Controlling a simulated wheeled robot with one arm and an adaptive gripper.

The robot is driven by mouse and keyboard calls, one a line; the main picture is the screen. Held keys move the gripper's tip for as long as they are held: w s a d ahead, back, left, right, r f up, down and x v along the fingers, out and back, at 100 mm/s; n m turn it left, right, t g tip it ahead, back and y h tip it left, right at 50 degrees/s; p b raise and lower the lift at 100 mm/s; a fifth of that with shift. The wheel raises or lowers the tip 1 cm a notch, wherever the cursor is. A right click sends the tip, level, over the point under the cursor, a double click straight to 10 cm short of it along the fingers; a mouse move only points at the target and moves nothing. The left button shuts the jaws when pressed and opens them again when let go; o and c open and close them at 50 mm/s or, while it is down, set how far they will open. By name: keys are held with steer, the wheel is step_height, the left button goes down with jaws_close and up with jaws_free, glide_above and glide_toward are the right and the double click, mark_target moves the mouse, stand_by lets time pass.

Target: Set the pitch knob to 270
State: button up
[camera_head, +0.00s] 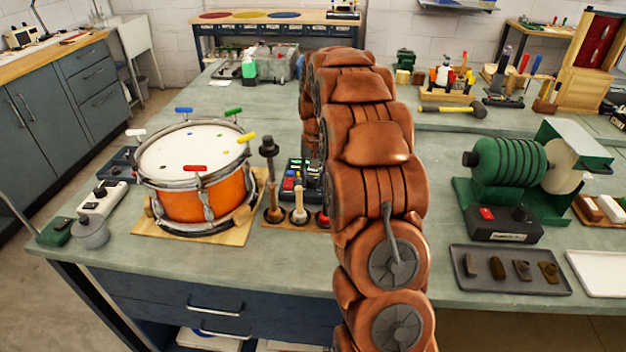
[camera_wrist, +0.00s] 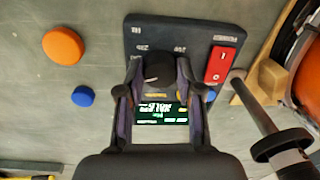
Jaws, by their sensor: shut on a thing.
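The pitch knob (camera_wrist: 155,66) is a dark round knob with a pale pointer mark on a black device panel (camera_wrist: 188,34). In the wrist view my gripper (camera_wrist: 158,74) has one finger on each side of the knob and is shut on it. White scale marks are printed around the knob, too blurred to read surely. A lit green display (camera_wrist: 160,113) lies below it, partly covered by the fingers, its digits unclear. In the head view the device (camera_head: 296,183) is partly hidden behind my arm, and my gripper is hidden there.
A red rocker switch (camera_wrist: 222,65) is right of the knob. An orange disc (camera_wrist: 61,47) and a blue disc (camera_wrist: 83,96) lie left. An orange drum (camera_head: 193,197) stands beside a tool stand (camera_head: 278,217). A green machine (camera_head: 510,165) stands right of my arm.

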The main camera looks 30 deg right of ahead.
mark_target(315, 179)
steer(key=shift+m, duration=0.4)
steer(key=o, duration=1.2)
steer(key=shift+c, duration=0.2)
steer(key=shift+r, duration=0.1)
step_height(315, 179, up, 12)
steer(key=shift+s+d, duration=0.25)
